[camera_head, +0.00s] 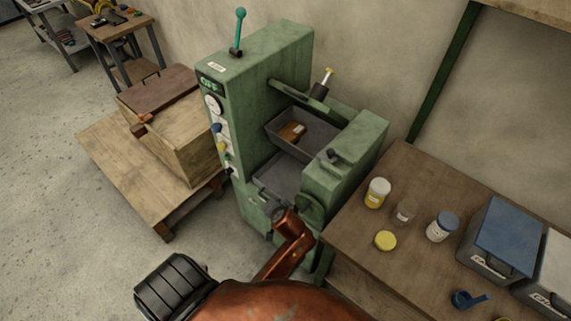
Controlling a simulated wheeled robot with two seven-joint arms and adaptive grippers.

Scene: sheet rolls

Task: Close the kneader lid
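The kneader is a tall green machine (252,75) in the middle of the view, with a gauge and coloured knobs on its left panel and a green lever on top. Its grey chamber (325,137) stands open from above, with a brown block (292,132) inside. A narrow green bar (318,103) lies along the chamber's back edge; I cannot tell whether this is the lid seen edge-on.
A wooden table (400,260) at the right holds a yellow-labelled jar (377,192), a yellow lid (385,241), a blue-capped jar (442,227) and a blue-topped bin (503,237). A wooden crate (190,140) stands on a low platform (115,165) at left. Floor is clear at lower left.

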